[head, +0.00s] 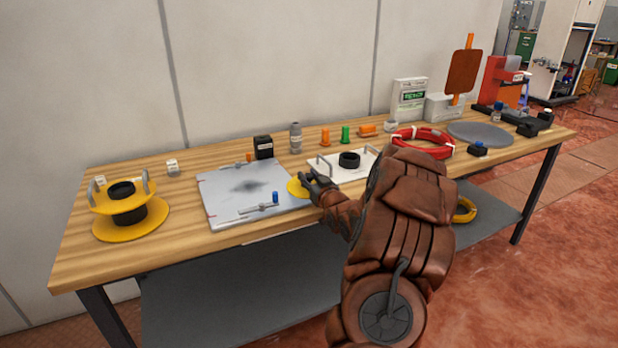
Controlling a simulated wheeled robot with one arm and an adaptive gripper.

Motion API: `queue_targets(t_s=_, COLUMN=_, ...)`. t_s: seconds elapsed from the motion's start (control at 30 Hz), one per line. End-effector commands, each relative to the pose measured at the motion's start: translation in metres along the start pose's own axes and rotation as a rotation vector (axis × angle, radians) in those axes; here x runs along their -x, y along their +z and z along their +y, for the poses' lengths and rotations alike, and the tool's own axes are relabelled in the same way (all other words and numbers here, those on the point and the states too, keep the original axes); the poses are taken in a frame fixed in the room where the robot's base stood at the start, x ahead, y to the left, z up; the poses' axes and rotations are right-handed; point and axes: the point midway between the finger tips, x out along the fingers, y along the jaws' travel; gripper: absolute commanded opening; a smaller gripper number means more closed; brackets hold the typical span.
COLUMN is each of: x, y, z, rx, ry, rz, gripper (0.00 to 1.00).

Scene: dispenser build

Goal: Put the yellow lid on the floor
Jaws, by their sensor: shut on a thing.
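The yellow lid (297,188) is a flat round disc at the front middle of the workbench, at the right edge of the grey plate. My gripper (313,186) is shut on its right side. My gripper hides part of the lid, and I cannot tell whether the lid touches the bench or is held just above it. The red-brown floor (542,262) shows to the right of the bench and in front of it.
The wooden workbench (180,245) has a grey lower shelf (220,300). A yellow spool (130,220) stands at the left. The grey plate (225,195) and a white plate with handles (325,163) flank the lid. A red cable coil (422,135) lies behind my arm.

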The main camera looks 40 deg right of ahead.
Motion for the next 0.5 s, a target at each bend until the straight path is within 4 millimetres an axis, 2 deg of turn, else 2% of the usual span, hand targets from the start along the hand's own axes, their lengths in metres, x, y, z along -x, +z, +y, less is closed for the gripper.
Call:
queue_targets(t_s=0.4, x=0.0001, y=0.0092, z=0.0001, rx=0.0, ry=0.0, rz=-0.001, gripper=0.0)
queue_targets(t_s=0.43, x=0.0, y=0.0089, z=0.0001, rx=0.0, ry=0.0, rz=0.0, gripper=0.33)
queue_targets(t_s=0.5, x=0.0, y=0.0088, z=0.0001, rx=0.0, ry=0.0, rz=0.0, gripper=0.4)
